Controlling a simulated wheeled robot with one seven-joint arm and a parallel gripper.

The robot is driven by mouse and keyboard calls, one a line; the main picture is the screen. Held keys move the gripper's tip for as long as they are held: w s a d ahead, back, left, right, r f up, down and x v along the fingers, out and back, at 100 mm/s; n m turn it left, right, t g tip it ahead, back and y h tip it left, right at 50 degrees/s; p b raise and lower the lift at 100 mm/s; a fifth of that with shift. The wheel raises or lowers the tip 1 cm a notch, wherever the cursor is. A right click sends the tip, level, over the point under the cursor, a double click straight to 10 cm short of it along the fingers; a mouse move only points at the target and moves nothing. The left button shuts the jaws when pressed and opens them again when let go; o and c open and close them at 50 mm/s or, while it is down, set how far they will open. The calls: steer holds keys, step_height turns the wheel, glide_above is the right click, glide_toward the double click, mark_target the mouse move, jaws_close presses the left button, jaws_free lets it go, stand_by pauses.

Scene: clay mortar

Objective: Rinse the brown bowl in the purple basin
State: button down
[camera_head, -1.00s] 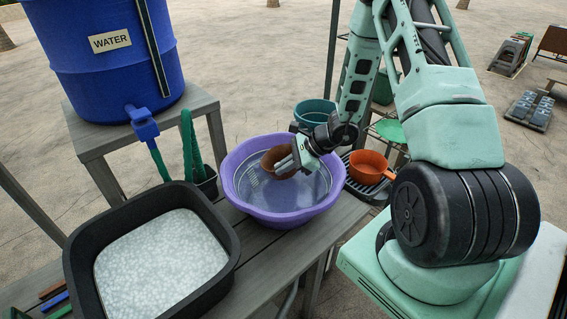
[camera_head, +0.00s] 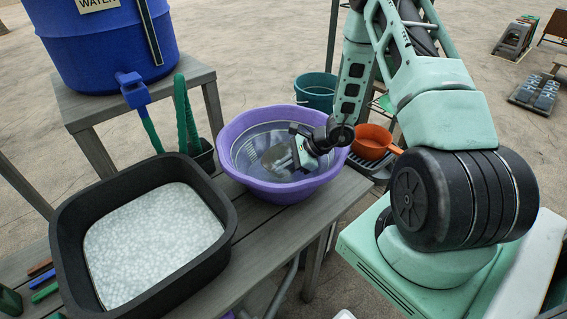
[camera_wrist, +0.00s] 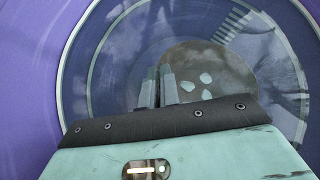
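The purple basin (camera_head: 229,168) stands on the wooden bench and holds clear water. The brown bowl (camera_head: 275,155) is down in the water, dulled and partly hidden by my gripper. In the wrist view the bowl (camera_wrist: 228,72) is a round brown shape with several pale patches, seen through the water. My gripper (camera_head: 297,155) reaches into the basin from the right. Its two fingers (camera_wrist: 164,84) are close together at the bowl's left edge and appear shut on the rim; the contact itself is blurred by the water.
A black tub (camera_head: 232,215) of pale, bubbly liquid stands left of the basin. A blue water barrel (camera_head: 95,50) with a tap is behind it. An orange pan (camera_head: 371,142) and a teal bucket (camera_head: 316,90) are beyond the basin. Bare bench (camera_head: 262,235) lies in front.

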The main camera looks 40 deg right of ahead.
steer(key=shift+f+b, duration=0.8)
steer(key=shift+f, duration=0.05)
steer(key=shift+r, duration=0.15)
stand_by(0.7)
steer(key=shift+a+b, duration=0.1)
steer(key=shift+b, duration=0.2)
